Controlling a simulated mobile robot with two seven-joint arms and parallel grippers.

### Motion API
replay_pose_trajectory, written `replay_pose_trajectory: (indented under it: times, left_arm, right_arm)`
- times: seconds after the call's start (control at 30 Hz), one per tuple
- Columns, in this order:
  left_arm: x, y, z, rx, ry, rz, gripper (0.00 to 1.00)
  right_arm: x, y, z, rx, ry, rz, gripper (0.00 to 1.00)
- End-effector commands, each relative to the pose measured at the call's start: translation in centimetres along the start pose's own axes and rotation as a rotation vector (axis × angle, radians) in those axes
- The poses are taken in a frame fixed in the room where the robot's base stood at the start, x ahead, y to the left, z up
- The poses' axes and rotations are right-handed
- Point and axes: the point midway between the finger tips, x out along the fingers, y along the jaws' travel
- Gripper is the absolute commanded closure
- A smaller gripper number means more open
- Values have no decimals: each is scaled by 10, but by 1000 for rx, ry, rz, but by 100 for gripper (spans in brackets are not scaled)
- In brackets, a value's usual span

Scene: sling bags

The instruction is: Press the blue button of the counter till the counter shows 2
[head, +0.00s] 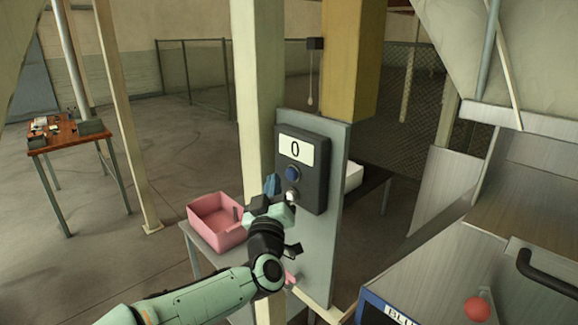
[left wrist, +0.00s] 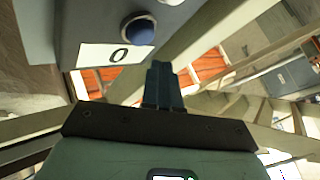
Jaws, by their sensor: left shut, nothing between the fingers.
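The counter (head: 316,188) is a dark box on a grey upright panel, and its white display (head: 296,150) reads 0. The blue button (head: 292,174) is round and sits below the display, with a pale round knob (head: 291,196) under it. In the left wrist view the blue button (left wrist: 139,30) and the display (left wrist: 116,55) show at the top, tilted. My left gripper (head: 272,184) is shut and empty, its blue fingers just left of the counter's lower part in the head view. Its fingers (left wrist: 160,80) appear apart from the button. My right gripper is not in view.
The grey panel (head: 340,190) stands against a post. A pink bin (head: 215,232) sits on a table behind my left arm. A wooden table (head: 68,135) with small items is far left. A counter with a red ball (head: 477,309) is at lower right.

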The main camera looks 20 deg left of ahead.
Motion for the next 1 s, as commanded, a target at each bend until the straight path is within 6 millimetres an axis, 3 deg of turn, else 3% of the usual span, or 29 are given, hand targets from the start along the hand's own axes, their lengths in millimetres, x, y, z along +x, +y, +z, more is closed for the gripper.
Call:
replay_pose_trajectory:
  times: [1.0]
  left_arm:
    - [8, 6, 6, 1, 0, -1, 100]
  right_arm:
    - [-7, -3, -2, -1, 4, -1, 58]
